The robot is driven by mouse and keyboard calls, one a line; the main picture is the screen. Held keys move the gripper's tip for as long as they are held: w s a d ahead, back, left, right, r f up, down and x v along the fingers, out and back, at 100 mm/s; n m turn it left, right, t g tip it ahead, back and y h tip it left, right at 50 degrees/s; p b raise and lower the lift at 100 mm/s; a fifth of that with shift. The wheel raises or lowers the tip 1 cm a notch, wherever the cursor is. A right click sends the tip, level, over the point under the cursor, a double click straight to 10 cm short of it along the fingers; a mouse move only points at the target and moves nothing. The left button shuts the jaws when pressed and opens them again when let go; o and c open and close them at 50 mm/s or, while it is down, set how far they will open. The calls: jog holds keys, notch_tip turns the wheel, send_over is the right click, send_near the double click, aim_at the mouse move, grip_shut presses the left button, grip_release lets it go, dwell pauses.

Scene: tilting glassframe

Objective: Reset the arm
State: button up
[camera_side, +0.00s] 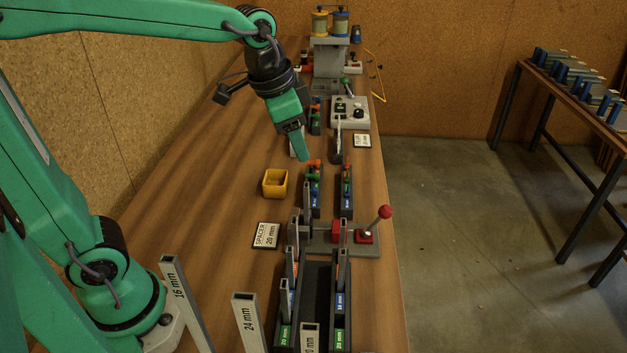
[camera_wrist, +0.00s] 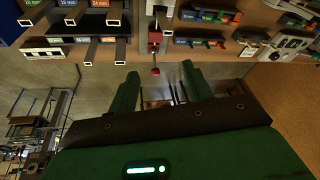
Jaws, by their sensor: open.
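My green gripper (camera_side: 302,152) hangs over the middle of the long wooden bench in the side view, pointing down and slightly right. It is above the dark racks and beyond the yellow bin.
A yellow bin (camera_side: 275,183) and a "SPACER 20 mm" card (camera_side: 267,235) lie on the bench. A red-knobbed lever (camera_side: 385,212) stands at the right edge near labelled racks (camera_side: 340,338). Grey upright bars (camera_side: 186,300) stand in front. A spool machine (camera_side: 329,60) is at the far end.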

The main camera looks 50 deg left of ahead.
jog(key=s+a+f+n+t, duration=0.1)
jog(key=s+a+n, duration=0.1)
jog(key=s, duration=0.4)
jog(key=s+a+f+n+t, duration=0.1)
jog(key=s+a+n, duration=0.1)
jog(key=s, duration=0.5)
jog(key=shift+a+n, duration=0.15)
jog(key=shift+n, duration=0.45)
